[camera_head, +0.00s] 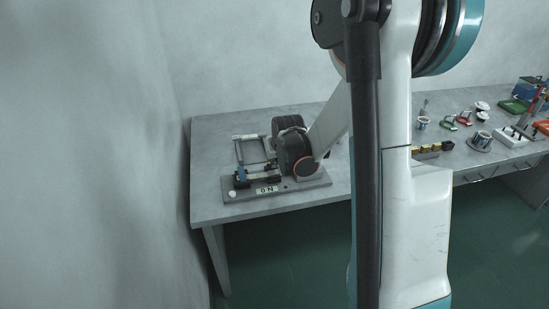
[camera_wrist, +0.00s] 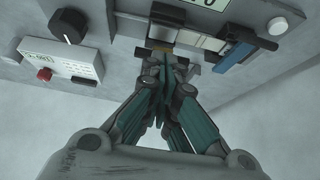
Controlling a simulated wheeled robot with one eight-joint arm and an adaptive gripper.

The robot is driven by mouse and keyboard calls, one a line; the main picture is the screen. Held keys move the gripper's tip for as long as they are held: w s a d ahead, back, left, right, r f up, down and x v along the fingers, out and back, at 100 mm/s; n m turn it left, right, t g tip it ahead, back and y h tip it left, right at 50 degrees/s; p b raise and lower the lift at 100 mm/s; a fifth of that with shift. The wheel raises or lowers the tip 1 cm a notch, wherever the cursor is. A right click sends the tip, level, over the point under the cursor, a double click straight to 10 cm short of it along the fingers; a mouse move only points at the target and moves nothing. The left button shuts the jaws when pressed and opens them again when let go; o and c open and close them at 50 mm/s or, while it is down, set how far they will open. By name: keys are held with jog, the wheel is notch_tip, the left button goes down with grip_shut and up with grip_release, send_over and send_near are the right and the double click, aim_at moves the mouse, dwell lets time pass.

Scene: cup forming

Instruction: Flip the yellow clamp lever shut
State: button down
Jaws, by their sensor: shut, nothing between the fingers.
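My gripper (camera_wrist: 164,62) is shut and empty in the wrist view, its fingertips close together at the front of the clamp fixture. In the head view the fixture base (camera_head: 235,194) sits at the left of the table. My arm's wrist is over it and hides the lever and fingertips.
A white box with a red button (camera_wrist: 85,62) and a black knob (camera_wrist: 69,25) are left of the fingers. A blue bar (camera_wrist: 236,52) and white button (camera_wrist: 278,26) are right. Cups and tools, including a cup (camera_head: 482,139), stand on the table's right (camera_head: 460,166).

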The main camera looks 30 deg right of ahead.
jog(key=s+f+b, duration=0.2)
jog(key=f, duration=0.1)
jog(key=shift+s+a+f+b, duration=0.15)
jog(key=shift+s+a+b, duration=0.1)
jog(key=shift+a+b, duration=0.1)
jog(key=shift+s+f+b, duration=0.25)
jog(key=shift+f+b, duration=0.15)
jog(key=shift+f, duration=0.05)
dwell(0.6)
jog(key=shift+w, duration=0.1)
dwell(0.4)
